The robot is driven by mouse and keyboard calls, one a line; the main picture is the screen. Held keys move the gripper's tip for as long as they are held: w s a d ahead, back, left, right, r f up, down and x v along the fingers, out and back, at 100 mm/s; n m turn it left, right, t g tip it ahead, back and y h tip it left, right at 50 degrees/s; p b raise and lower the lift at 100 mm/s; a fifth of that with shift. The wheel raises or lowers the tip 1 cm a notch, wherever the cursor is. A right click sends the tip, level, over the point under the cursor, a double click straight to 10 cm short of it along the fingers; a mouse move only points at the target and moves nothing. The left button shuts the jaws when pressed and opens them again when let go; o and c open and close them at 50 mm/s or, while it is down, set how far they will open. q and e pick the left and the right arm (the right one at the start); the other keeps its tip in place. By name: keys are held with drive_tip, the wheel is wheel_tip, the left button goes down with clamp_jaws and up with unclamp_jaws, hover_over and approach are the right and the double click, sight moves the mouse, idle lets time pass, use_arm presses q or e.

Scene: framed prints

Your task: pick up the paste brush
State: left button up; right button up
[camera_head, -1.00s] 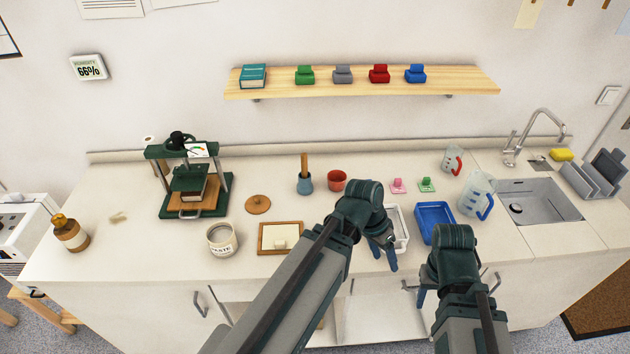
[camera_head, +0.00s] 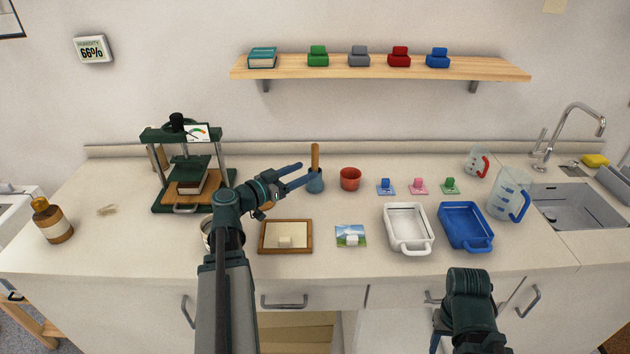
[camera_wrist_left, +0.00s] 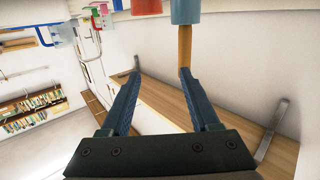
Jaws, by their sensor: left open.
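The paste brush's wooden handle (camera_head: 315,156) stands upright in a blue-grey pot (camera_head: 315,184) on the counter. My left gripper (camera_head: 303,172) is open and empty, its fingers pointing right toward the brush. In the left wrist view, which is upside down, the handle (camera_wrist_left: 185,48) hangs from the blue pot (camera_wrist_left: 187,10). There the handle appears at the tip of the right-hand finger of my left gripper (camera_wrist_left: 161,74), not clearly between the fingers. I cannot tell whether they touch. My right gripper (camera_head: 438,335) is low at the counter's front, its jaws mostly hidden.
A red cup (camera_head: 350,179) stands just right of the brush. A green press (camera_head: 184,185) is at left. A wooden frame (camera_head: 262,238), a white tray (camera_head: 429,225) and a blue tray (camera_head: 488,222) lie in front. My left arm partly covers the paste jar (camera_head: 207,232).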

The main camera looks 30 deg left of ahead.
sight(315, 155)
use_arm(q)
drive_tip(key=shift+n+t+y, duration=0.3)
drive_tip(key=shift+t+y, duration=0.2)
drive_tip(key=shift+t, duration=0.1)
drive_tip(key=w, duration=0.5)
drive_tip(key=w+a, duration=0.1)
drive_tip(key=w, duration=0.1)
drive_tip(key=shift+w+a+r, duration=0.1)
drive_tip(key=shift+w+r, duration=0.15)
drive_tip(key=shift+w, duration=0.05)
drive_tip(key=x, duration=0.5)
drive_tip(key=shift+w+a+r+p, duration=0.2)
drive_tip(key=shift+a+r+p, duration=0.05)
drive_tip(key=shift+r+p, duration=0.1)
drive_tip(key=shift+s, duration=0.1)
clamp_jaws()
